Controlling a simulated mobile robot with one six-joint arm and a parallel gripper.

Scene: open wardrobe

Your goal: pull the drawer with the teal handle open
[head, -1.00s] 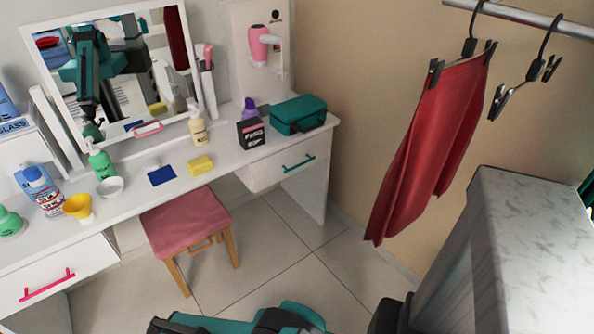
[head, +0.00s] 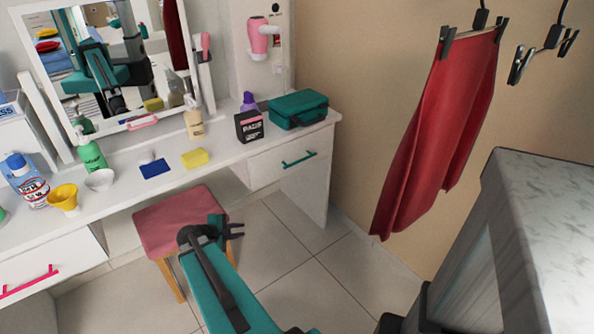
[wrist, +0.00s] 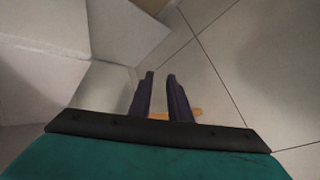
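The teal handle (head: 299,160) is a bar on the front of a white drawer (head: 268,173) at the right end of the white dressing table. The drawer looks closed. My gripper (head: 240,230) is over the floor by the pink stool, below and to the left of the handle and apart from it. In the wrist view my gripper (wrist: 159,78) shows two dark fingers with a gap between them and nothing held. The handle cannot be made out in the wrist view.
A pink stool (head: 180,215) stands beside my gripper, under the table. A second drawer with a pink handle (head: 30,281) is at the left. A teal case (head: 298,108) sits above the teal-handled drawer. Red cloth (head: 440,130) hangs at right. Floor (head: 290,235) before the drawer is clear.

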